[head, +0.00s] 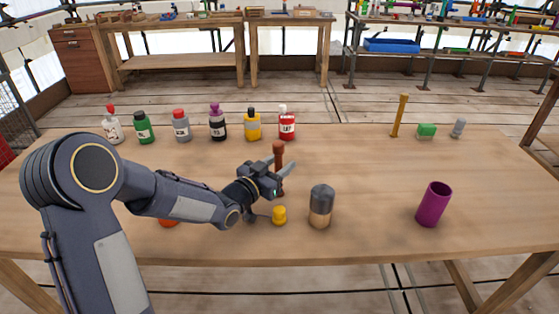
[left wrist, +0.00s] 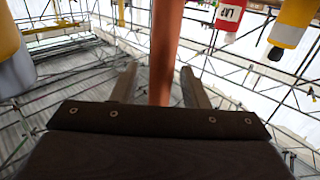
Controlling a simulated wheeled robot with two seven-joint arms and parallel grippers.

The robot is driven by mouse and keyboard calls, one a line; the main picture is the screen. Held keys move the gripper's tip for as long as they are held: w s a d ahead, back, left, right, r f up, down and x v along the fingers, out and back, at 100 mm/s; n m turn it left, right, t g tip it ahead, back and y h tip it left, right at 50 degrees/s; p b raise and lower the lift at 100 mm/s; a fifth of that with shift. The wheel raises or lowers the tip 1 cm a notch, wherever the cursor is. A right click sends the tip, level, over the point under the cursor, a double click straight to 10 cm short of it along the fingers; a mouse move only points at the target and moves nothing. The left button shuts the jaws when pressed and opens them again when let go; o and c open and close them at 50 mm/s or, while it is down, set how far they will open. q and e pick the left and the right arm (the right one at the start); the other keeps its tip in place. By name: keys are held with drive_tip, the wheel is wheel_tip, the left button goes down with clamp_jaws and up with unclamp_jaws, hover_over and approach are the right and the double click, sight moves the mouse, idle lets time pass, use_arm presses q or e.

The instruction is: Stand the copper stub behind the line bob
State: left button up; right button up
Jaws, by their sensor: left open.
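The copper stub (head: 278,150) looks like the reddish-brown upright rod near the middle of the table. My left gripper (head: 288,171) is open, with its fingers around or beside the rod. In the left wrist view the rod (left wrist: 166,45) runs between the two spread fingers (left wrist: 158,88), with gaps at both sides. The line bob is not plain by name; a rounded grey-and-tan piece (head: 320,206) stands right of and nearer than the rod. A small yellow piece (head: 279,215) stands just left of it. My right gripper is not in view.
Several labelled bottles (head: 182,126) stand along the back left. A purple cup (head: 434,205) stands front right. An orange item (head: 169,223) is partly hidden by my arm.

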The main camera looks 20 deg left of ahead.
use_arm(q)
drive_tip(key=s+a+n+g+y, duration=0.1)
drive_tip(key=s+a+y, duration=0.1)
drive_tip(key=s, duration=0.4)
drive_tip(key=s+a+n+g+y+b, duration=0.1)
drive_tip(key=s+a+n+g+y, duration=0.1)
drive_tip(key=s+a, duration=0.2)
drive_tip(key=s+a+n+g+y, duration=0.2)
drive_tip(key=s+a, duration=0.2)
drive_tip(key=s, duration=0.6)
drive_tip(key=shift+s+f, duration=0.1)
drive_tip(key=shift+s, duration=0.15)
drive_tip(key=s+d+f+g+h, duration=0.1)
drive_tip(key=s+d+g, duration=0.2)
drive_tip(key=s, duration=0.5)
drive_tip(key=s+d+f+n+g+h, duration=0.1)
drive_tip(key=s+d+g, duration=0.2)
drive_tip(key=s, duration=0.4)
drive_tip(key=shift+s+d+h, duration=0.2)
drive_tip(key=shift+s+h, duration=0.15)
drive_tip(key=shift+h, duration=0.05)
drive_tip(key=shift+f, duration=0.1)
